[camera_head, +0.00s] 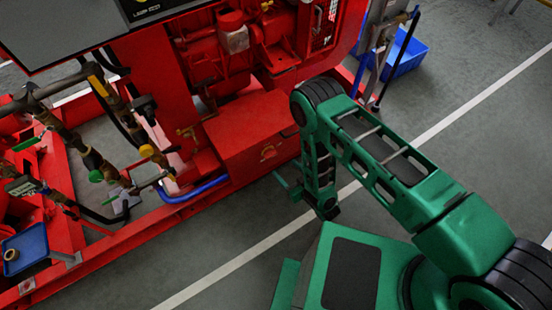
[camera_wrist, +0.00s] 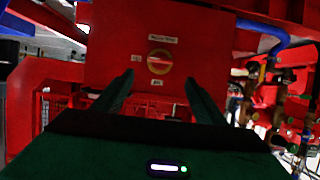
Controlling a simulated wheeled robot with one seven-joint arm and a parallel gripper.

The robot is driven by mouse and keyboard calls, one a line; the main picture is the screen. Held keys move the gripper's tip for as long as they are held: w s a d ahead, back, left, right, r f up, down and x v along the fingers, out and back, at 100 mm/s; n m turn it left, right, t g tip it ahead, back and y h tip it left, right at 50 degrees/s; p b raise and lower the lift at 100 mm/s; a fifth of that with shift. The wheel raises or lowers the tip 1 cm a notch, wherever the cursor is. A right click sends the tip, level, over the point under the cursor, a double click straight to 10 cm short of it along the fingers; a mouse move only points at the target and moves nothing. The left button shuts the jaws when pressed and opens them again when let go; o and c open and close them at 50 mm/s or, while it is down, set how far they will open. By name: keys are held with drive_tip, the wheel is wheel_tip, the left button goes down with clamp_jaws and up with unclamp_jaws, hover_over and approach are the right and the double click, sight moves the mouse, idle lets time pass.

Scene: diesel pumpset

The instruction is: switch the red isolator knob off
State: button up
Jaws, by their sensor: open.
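The red isolator knob (camera_wrist: 160,62) sits on the front of a red box in the wrist view. It has a yellow-orange surround, and its handle looks roughly horizontal. Small labels sit above, below and left of it, too blurred to read surely. The knob also shows small in the head view (camera_head: 268,153) on the red box (camera_head: 245,128). My gripper (camera_wrist: 159,80) is open and empty, its fingers pointing at the panel on either side of and a little below the knob. In the head view my gripper (camera_head: 284,186) is in front of the box, apart from the knob.
The red pumpset frame (camera_head: 140,232) runs along the left, with pipes and valves. A blue hose (camera_head: 195,190) lies left of the box. A blue tray (camera_head: 35,238) is at the lower left. A blue crate (camera_head: 408,55) stands behind. Grey floor is open at right.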

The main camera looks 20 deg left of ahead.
sight(271, 155)
drive_tip(key=x, duration=1)
drive_tip(key=shift+w+a+f, duration=0.15)
drive_tip(key=shift+a, duration=0.1)
drive_tip(key=c, duration=1.1)
drive_tip(key=shift+o, duration=0.2)
drive_tip(key=shift+d, duration=0.3)
drive_tip(key=shift+a, duration=0.2)
